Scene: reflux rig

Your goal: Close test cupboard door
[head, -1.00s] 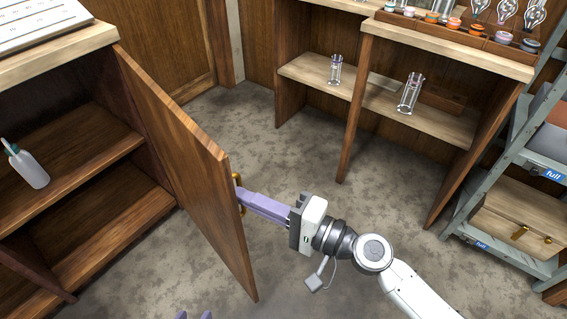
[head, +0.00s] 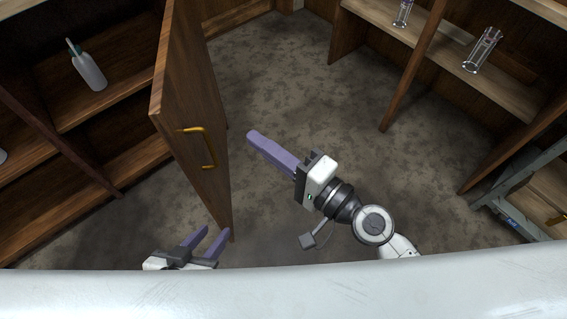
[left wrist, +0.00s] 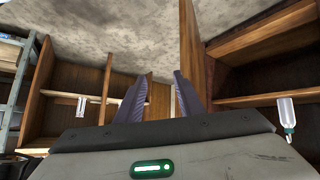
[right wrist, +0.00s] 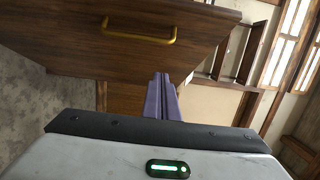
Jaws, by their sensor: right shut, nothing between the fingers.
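The wooden cupboard door (head: 190,70) stands open, swung out from the cupboard at the left of the head view. Its brass handle (head: 210,150) faces right, toward my right gripper. My right gripper (head: 252,136) is shut and empty, with its tips a little right of the handle and apart from it. The right wrist view also shows the door (right wrist: 60,45) and handle (right wrist: 140,40) ahead of the fingers. My left gripper (head: 208,233) is open and empty, low by the door's bottom edge. Whether it touches the door is unclear. The left wrist view shows its spread fingers (left wrist: 155,82).
The open cupboard's shelf (head: 110,95) holds a white bottle (head: 90,72). A shelf unit (head: 450,55) with glass vessels (head: 482,50) stands at the upper right. A grey rack (head: 520,180) is at the right. The floor between is clear.

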